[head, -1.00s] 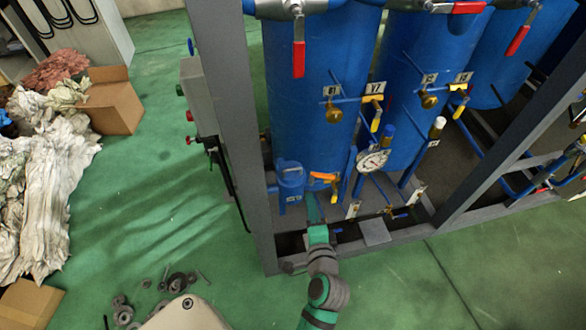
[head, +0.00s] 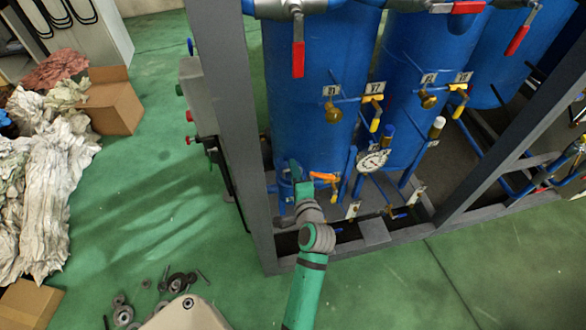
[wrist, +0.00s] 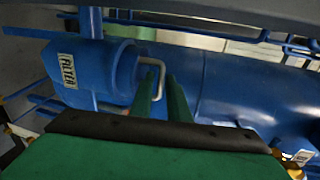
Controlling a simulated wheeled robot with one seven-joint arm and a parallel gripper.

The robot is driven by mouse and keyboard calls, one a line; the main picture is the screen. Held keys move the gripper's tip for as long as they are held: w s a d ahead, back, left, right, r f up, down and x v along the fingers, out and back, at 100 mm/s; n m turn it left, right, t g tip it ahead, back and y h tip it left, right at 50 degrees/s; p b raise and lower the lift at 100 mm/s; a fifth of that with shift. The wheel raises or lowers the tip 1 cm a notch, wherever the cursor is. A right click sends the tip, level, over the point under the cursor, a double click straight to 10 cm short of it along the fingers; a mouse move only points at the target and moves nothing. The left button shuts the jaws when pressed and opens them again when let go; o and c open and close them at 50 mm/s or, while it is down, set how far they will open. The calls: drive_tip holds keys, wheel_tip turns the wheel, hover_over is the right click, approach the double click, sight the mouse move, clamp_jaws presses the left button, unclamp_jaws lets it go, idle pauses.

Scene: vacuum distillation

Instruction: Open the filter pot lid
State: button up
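The filter pot (head: 284,190) is a small blue cylinder low on the rack in the head view, partly hidden by my gripper (head: 297,172). In the wrist view the filter pot (wrist: 84,68) lies sideways with a white FILTER label. Its blue lid (wrist: 125,72) carries a pale bent handle (wrist: 151,61). My gripper (wrist: 164,92) has two green fingers apart, with a gap between them. The handle's free end shows between the fingers, close to the left one. I cannot tell whether they touch it. The lid looks seated on the pot.
A large blue tank (head: 310,100) stands right behind the pot. A grey frame post (head: 228,110) rises to the left. An orange-handled valve (head: 324,177) and a pressure gauge (head: 373,160) are close on the right.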

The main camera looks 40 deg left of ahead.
drive_tip(key=shift+w+a, duration=0.25)
drive_tip(key=shift+s+a+f, duration=0.1)
drive_tip(key=shift+a, duration=0.1)
drive_tip(key=shift+d, duration=0.15)
clamp_jaws()
idle(0.4)
drive_tip(key=shift+s+a, duration=0.1)
drive_tip(key=shift+a, duration=0.15)
drive_tip(key=shift+f, duration=0.1)
drive_tip(key=shift+d, duration=0.1)
